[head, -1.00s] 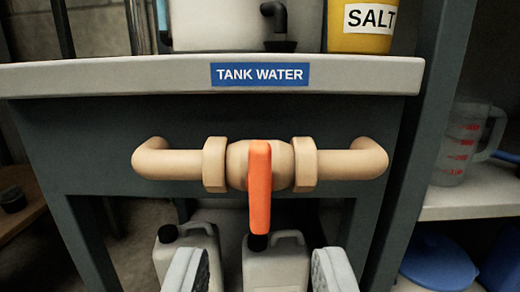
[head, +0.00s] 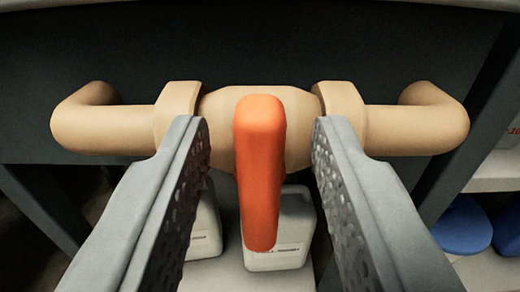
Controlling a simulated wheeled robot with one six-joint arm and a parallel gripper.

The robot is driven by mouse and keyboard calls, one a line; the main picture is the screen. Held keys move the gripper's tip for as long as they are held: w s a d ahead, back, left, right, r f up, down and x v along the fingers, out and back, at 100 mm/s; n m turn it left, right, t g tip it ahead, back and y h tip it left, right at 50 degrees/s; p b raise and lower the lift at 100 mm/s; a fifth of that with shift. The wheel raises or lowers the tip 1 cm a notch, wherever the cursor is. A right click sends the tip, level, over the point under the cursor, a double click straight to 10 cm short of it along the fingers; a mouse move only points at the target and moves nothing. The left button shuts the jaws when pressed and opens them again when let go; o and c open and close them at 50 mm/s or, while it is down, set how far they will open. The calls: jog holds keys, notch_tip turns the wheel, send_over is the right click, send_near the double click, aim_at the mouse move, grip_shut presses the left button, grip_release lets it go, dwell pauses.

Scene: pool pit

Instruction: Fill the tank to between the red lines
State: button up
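The tank water valve is a beige pipe (head: 108,130) with an orange lever handle (head: 260,175) at its middle. The handle points down, across the line of the pipe. My gripper (head: 260,140) is open, with one grey finger on each side of the handle and a gap to it on both sides. The fingertips reach up to about the valve body and the pipe nuts. The tank and its red lines are out of view.
White jugs (head: 278,262) stand below the valve, behind the handle. The dark panel (head: 300,50) is behind the pipe. A blue object (head: 460,222) lies on a shelf at the right.

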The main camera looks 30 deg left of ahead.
grip_shut()
jog(key=shift+s+a+f+n, duration=0.1)
jog(key=shift+a+n, duration=0.05)
jog(key=shift+n, duration=0.9)
jog(key=shift+s+a+f+n, duration=0.1)
jog(key=shift+a+n, duration=0.05)
jog(key=shift+n, duration=0.85)
jog(key=shift+s+a+n, duration=0.1)
jog(key=shift+a+n, duration=0.05)
jog(key=shift+n, duration=0.9)
jog(key=shift+o, duration=0.7)
grip_release()
